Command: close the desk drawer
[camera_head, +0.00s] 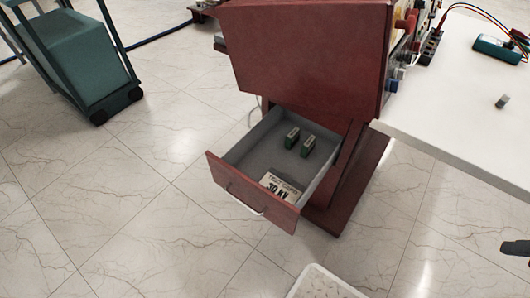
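The desk drawer (228,178) stands open, pulled out toward the lower left from the dark red desk (310,50). Its front is reddish brown with a pale curved handle (244,204). Inside the grey drawer lie two small green-sided boxes (300,141) and a white card reading "30 kV" (281,187). A dark part with a bit of orange at the right edge looks like the tip of my gripper (516,249). It is far to the right of the drawer, apart from it, and mostly cut off, so its opening cannot be judged.
A white table (460,100) stands at the right with a teal meter (498,48) and wires. A pale tray (325,284) is at the bottom edge, below the drawer. A teal wheeled cart (80,70) stands upper left. The tiled floor left of the drawer is clear.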

